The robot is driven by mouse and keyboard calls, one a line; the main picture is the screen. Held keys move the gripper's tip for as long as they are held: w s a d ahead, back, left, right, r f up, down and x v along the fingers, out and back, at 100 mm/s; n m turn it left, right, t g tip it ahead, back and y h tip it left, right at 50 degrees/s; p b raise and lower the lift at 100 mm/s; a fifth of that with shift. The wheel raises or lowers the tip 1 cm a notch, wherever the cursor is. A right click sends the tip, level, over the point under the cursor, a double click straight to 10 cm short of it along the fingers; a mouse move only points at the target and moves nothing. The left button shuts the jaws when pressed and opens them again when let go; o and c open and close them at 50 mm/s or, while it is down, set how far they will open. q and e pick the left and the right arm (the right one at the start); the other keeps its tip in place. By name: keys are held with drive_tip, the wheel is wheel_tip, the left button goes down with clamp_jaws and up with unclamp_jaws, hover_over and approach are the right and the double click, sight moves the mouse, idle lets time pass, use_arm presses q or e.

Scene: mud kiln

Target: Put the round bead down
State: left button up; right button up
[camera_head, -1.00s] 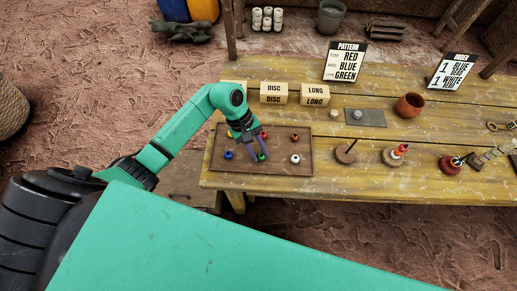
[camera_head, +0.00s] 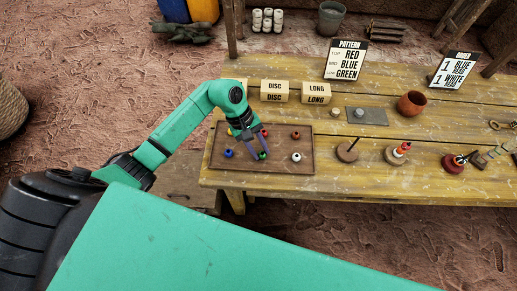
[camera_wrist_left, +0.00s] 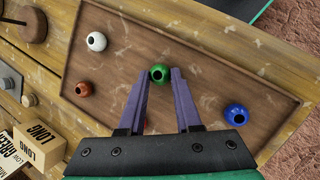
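The round green bead (camera_head: 263,155) is at the fingertips of my left gripper (camera_head: 258,153), over the brown tray (camera_head: 280,169). In the left wrist view the green bead (camera_wrist_left: 159,73) sits between the two purple fingers (camera_wrist_left: 160,76), with no clear gap on either side, so the gripper looks shut on it. The bead is at or just above the tray floor; I cannot tell whether it touches. My right gripper is not in view.
Behind the tray stand the DISC box (camera_head: 274,91) and LONG box (camera_head: 316,93). A peg stand (camera_head: 347,153) is to the right.

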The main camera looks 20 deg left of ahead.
use_arm(q)
drive_tip(key=shift+s+f+p, duration=0.3)
drive_tip(key=shift+s+p, duration=0.1)
drive_tip(key=shift+w+r+p, duration=0.1)
drive_tip(key=shift+r+p, duration=0.3)
drive_tip(key=shift+p, duration=0.2)
drive_tip(key=shift+w+a+r+b, duration=0.35)
drive_tip(key=shift+a+r+b, duration=0.05)
drive_tip(key=shift+r+b, duration=0.15)
drive_tip(key=shift+w+a+r+b, duration=0.3)
drive_tip(key=shift+a+r+b, duration=0.1)
drive_tip(key=shift+r+b, duration=0.15)
drive_tip(key=s+b+v, duration=0.1)
drive_tip(key=b+v, duration=0.1)
drive_tip(key=v, duration=0.7)
drive_tip(key=shift+w+d+r, duration=0.2)
drive_tip(key=shift+w+r, duration=0.05)
drive_tip(key=shift+w, duration=0.15)
